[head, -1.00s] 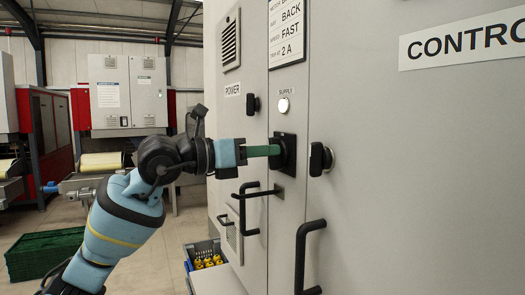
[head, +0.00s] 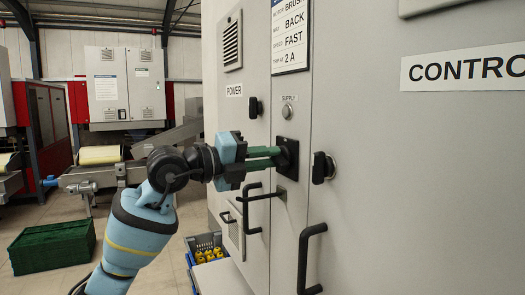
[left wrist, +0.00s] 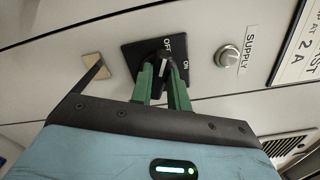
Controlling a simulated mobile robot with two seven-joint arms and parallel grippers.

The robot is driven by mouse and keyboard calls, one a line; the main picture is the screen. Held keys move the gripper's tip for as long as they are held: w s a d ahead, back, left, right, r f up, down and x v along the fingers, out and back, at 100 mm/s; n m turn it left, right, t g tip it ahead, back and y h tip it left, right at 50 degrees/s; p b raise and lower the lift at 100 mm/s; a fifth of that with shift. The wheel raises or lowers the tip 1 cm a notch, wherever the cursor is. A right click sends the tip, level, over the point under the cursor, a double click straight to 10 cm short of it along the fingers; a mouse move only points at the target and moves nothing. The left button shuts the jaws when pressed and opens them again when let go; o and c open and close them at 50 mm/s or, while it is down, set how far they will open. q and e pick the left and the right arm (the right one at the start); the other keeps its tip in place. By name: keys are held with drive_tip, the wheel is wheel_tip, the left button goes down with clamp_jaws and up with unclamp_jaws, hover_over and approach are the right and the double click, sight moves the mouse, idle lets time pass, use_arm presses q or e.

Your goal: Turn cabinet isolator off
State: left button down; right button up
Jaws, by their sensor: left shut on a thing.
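The cabinet isolator is a black rotary switch on a square black plate (head: 287,152) on the grey cabinet's middle panel. In the left wrist view the plate (left wrist: 132,53) shows OFF and ON labels. My left gripper (head: 276,157) reaches it from the left, its green fingers shut on the isolator's knob; the fingers also show in the left wrist view (left wrist: 164,85). The fingers hide much of the knob, so its exact pointing is hard to tell. The round SUPPLY lamp (head: 287,111) above it looks grey and unlit, also in the left wrist view (left wrist: 227,56). My right gripper is out of view.
Black door latches (head: 253,107) and (head: 321,168) flank the isolator. Black bar handles (head: 309,258) and (head: 245,208) stick out below. A blue crate (head: 194,263) with yellow items stands by the cabinet, and a green crate (head: 52,246) on the floor at left.

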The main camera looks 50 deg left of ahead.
use_arm(q)
drive_tip(key=n+p, duration=0.3)
drive_tip(key=n, duration=0.1)
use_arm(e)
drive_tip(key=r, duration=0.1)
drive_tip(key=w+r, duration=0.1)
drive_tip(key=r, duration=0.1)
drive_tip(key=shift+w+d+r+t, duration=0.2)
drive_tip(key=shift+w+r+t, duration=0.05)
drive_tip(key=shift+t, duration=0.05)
use_arm(q)
drive_tip(key=shift+f+n, duration=0.1)
drive_tip(key=shift+n, duration=0.2)
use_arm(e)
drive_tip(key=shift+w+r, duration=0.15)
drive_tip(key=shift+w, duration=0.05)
use_arm(q)
drive_tip(key=c, duration=1.3)
unclamp_jaws()
drive_tip(key=shift+c, duration=0.2)
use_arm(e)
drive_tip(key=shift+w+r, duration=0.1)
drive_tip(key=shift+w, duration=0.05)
